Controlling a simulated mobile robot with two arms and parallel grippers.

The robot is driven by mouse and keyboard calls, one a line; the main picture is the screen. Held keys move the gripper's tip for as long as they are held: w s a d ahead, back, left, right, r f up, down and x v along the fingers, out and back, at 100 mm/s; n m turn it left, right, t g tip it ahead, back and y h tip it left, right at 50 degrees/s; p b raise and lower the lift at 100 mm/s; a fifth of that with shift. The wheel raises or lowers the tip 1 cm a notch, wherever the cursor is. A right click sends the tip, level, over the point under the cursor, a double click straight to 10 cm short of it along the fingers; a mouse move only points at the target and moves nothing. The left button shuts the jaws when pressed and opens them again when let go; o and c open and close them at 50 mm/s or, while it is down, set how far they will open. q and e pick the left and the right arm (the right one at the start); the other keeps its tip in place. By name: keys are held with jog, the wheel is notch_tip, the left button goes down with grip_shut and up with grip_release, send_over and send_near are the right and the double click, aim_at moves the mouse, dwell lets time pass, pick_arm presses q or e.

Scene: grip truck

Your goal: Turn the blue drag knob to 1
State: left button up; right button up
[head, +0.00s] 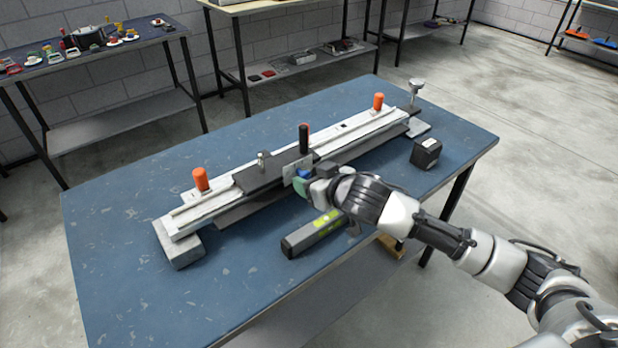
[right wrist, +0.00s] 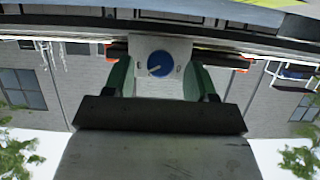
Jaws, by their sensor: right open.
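The blue drag knob (right wrist: 160,64) sits on a light grey plate (right wrist: 181,48) in the right wrist view. A pale pointer mark on it points to the lower left, and small marks flank it, too small to read surely. In the head view the knob (head: 305,172) shows small on the black carriage of the rail (head: 222,199). My right gripper (right wrist: 161,80) is open, its green fingers on either side of the knob with gaps between, not closed on it. It also shows in the head view (head: 302,186). My left gripper is not in view.
Orange handles (head: 200,179) (head: 378,101) and a black upright handle (head: 304,138) stand along the rail. A dark tool with a yellow-green label (head: 315,233) lies in front on the blue table (head: 120,250). A black box (head: 425,153) stands at right.

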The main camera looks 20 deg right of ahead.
jog(key=shift+w+a+f, duration=0.25)
jog(key=shift+w+f, duration=0.05)
jog(key=shift+w, duration=0.3)
jog(key=c, duration=0.9)
